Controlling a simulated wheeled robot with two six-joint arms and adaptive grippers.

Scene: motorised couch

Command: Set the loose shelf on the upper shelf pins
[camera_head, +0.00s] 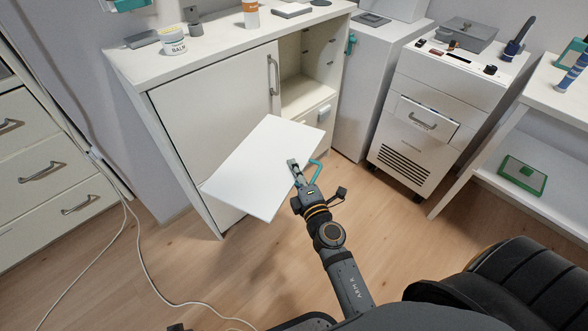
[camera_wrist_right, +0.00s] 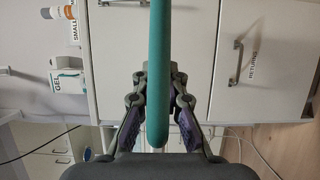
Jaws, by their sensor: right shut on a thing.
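The loose shelf is a flat white board (camera_head: 262,165), held out in front of the white cabinet in the head view. It is tilted, with one corner toward the floor. In the right wrist view the fingers (camera_wrist_right: 160,125) show, but a teal bar in front hides much of the grip. The cabinet's open compartment (camera_head: 302,92) is behind and right of the board. Small dark marks, possibly shelf pins, show on its inner right wall (camera_head: 322,48). My left gripper is not in view.
A closed cabinet door (camera_head: 215,108) with a grey handle stands behind the board. Jars and small items stand on the cabinet top (camera_head: 222,32). A drawer unit (camera_head: 418,118) is to the right. White cables (camera_head: 135,235) lie on the floor at left.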

